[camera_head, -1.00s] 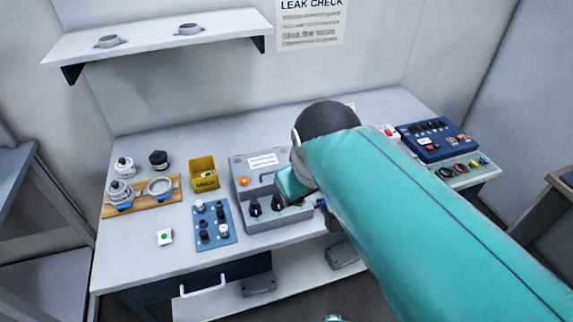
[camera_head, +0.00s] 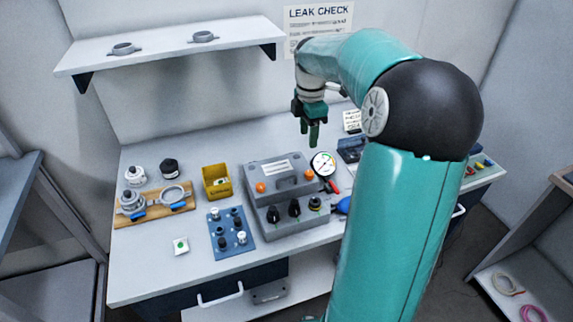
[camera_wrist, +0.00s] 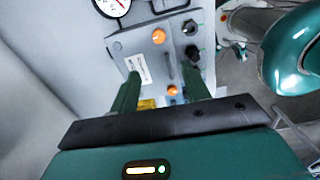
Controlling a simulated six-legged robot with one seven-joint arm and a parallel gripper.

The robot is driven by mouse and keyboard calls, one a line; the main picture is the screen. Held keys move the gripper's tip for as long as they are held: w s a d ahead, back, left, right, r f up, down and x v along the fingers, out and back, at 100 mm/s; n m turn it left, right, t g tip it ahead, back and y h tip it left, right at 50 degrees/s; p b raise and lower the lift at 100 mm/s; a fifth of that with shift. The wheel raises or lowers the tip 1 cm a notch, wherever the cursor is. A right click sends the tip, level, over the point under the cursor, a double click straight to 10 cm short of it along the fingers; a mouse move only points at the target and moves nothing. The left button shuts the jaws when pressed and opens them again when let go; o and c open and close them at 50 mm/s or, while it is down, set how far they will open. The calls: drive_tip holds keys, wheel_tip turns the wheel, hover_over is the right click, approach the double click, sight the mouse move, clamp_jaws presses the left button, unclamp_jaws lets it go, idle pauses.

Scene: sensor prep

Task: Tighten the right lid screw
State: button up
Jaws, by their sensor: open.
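The grey case (camera_head: 268,170) stands on the bench with a handle and a white label on its lid. The right lid screw (camera_head: 309,175) is an orange knob at the lid's right end, by the pressure gauge. The left lid screw (camera_head: 260,187) is a like orange knob. My gripper (camera_head: 311,138) is open and empty, pointing down, raised above the back of the bench beyond the case. In the wrist view, my gripper (camera_wrist: 162,72) has its fingers apart. The right screw (camera_wrist: 158,36) shows beyond the fingertips and the left screw (camera_wrist: 172,90) between the fingers. Neither is touched.
The gauge (camera_head: 323,163) with its red-handled fitting stands right of the case. Black knobs (camera_head: 294,208) line its front. A blue fittings tray (camera_head: 218,245), yellow bin (camera_head: 216,182) and wooden board (camera_head: 150,218) lie left. A wall shelf (camera_head: 170,50) is at upper left.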

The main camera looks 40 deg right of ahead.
sight(309, 173)
drive_tip(key=f, duration=0.9)
drive_tip(key=d+f, duration=0.1)
drive_tip(key=f, duration=0.4)
drive_tip(key=shift+s+f, duration=0.1)
drive_tip(key=shift+s, duration=0.05)
drive_tip(key=c, duration=1)
